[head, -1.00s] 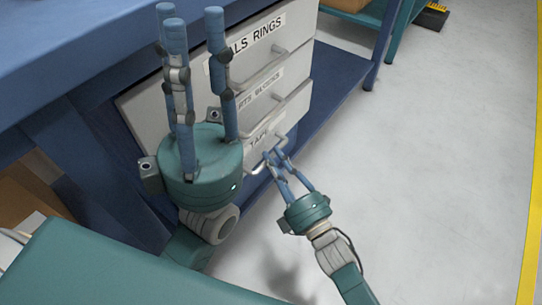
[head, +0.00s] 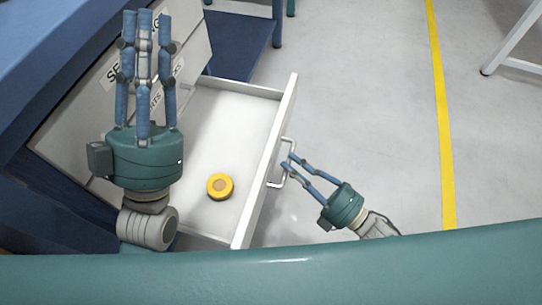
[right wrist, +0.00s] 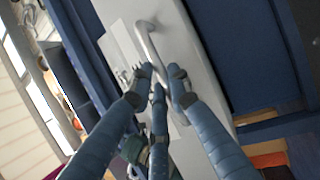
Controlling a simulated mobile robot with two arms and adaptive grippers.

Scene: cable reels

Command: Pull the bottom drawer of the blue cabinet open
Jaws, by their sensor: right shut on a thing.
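The bottom drawer (head: 268,150) of the blue cabinet (head: 240,40) stands well out, its pale inside in plain view. Its handle (head: 278,170) is a metal bar on the drawer front, seen also in the right wrist view (right wrist: 151,42). My right gripper (head: 288,163) is shut on this handle, its fingers around the bar. My left gripper (head: 146,22) is apart from the drawer, with its fingers spread and empty, in front of the upper drawers (head: 190,45). It hides part of those drawers and their labels.
A yellow tape roll (head: 220,186) lies in the open drawer. The grey floor (head: 360,90) right of the drawer is clear, with a yellow line (head: 440,110) along it. A white table leg (head: 512,40) stands at the upper right.

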